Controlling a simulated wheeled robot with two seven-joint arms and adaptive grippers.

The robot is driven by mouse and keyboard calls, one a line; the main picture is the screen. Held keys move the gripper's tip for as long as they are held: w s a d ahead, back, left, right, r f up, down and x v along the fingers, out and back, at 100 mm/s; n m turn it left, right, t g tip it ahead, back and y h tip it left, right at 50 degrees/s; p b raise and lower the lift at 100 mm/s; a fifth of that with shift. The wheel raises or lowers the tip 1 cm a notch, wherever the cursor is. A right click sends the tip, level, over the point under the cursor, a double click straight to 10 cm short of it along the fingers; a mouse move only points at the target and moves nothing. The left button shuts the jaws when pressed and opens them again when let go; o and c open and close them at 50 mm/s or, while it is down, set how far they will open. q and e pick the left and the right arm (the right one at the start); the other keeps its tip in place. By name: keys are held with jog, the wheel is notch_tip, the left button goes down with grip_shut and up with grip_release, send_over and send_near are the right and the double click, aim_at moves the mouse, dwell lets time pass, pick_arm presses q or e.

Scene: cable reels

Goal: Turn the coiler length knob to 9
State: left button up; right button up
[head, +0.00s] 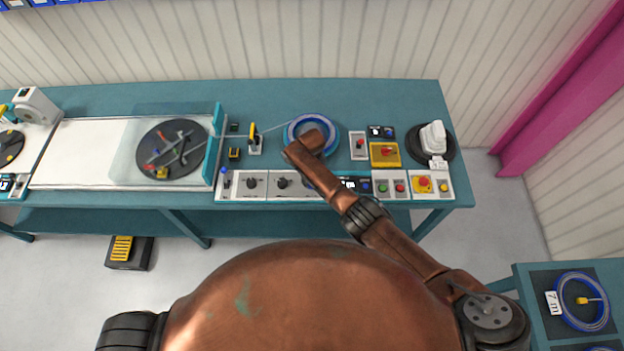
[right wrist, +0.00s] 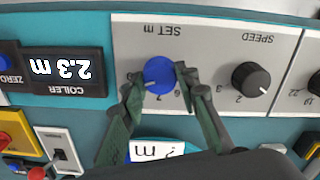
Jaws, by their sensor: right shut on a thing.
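The blue length knob (right wrist: 159,72) sits on a light grey panel marked "SET m", which appears upside down in the right wrist view. My right gripper (right wrist: 160,85) is shut on this knob, one finger on either side. The knob's white pointer mark points to the left and slightly down in that view; the number beside it is hidden by a finger. A 7 and a 6 show near the other finger. In the head view my right arm hides the knob and the gripper. My left gripper is not in view.
The coiler display (right wrist: 62,70) reads 2.3 m. A black speed knob (right wrist: 250,79) is beside the blue knob. Switches and buttons (head: 392,188) line the bench front to the right. A blue cable coil (head: 311,133) lies behind my right arm. A white label is partly hidden below the knob.

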jog(key=shift+m, duration=0.7)
jog(key=o, duration=1.1)
notch_tip(320, 180, up, 12)
jog(key=shift+r, duration=0.1)
dwell(0.5)
